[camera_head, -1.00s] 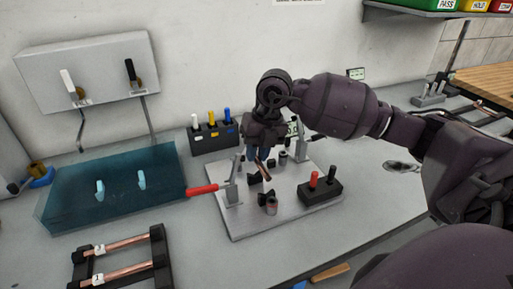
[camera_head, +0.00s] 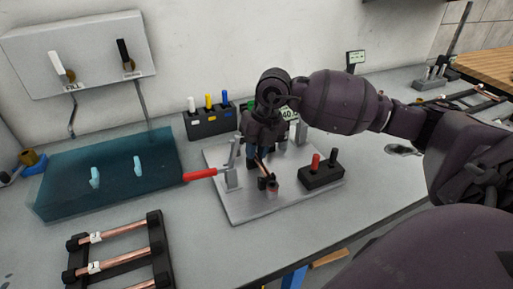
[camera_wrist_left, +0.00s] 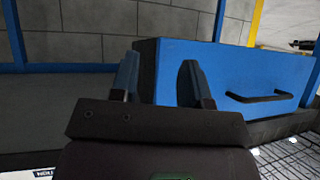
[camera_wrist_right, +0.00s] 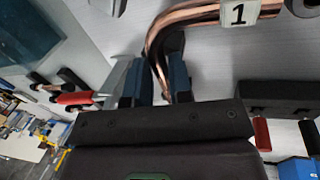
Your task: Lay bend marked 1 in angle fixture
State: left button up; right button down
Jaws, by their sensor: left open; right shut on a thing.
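The copper bend marked 1 (camera_wrist_right: 188,22) is in my right gripper (camera_wrist_right: 157,85); its white label with the number shows in the right wrist view. In the head view my right gripper (camera_head: 262,155) points down over the grey fixture plate (camera_head: 240,208), and a short piece of the bend (camera_head: 263,169) shows below the fingers, close to small dark blocks (camera_head: 268,184). The gripper hides much of the fixture, so I cannot tell whether the bend touches its seat. My left gripper (camera_wrist_left: 160,80) is open and empty, seen only in the left wrist view, before a blue drawer.
A blue tank (camera_head: 110,185) and a rack of copper tubes (camera_head: 120,265) are left. Bare bench lies in front.

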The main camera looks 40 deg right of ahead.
jog(key=shift+s+a+f, duration=0.1)
jog(key=shift+s+f, duration=0.1)
jog(key=shift+f, duration=0.35)
jog(key=shift+s+f, duration=0.15)
jog(key=shift+f, duration=0.35)
jog(key=c, duration=1.3)
grip_release()
jog(key=shift+c, duration=0.2)
jog(key=o, duration=0.4)
jog(key=shift+w+a, duration=0.1)
jog(key=shift+a, duration=0.05)
jog(key=shift+d+r, duration=0.25)
jog(key=shift+r, duration=0.25)
jog(key=w+p+v, duration=0.1)
jog(key=v, duration=1)
jog(key=shift+s+a+r, duration=0.25)
jog(key=shift+a+r, duration=0.05)
jog(key=shift+r, duration=0.2)
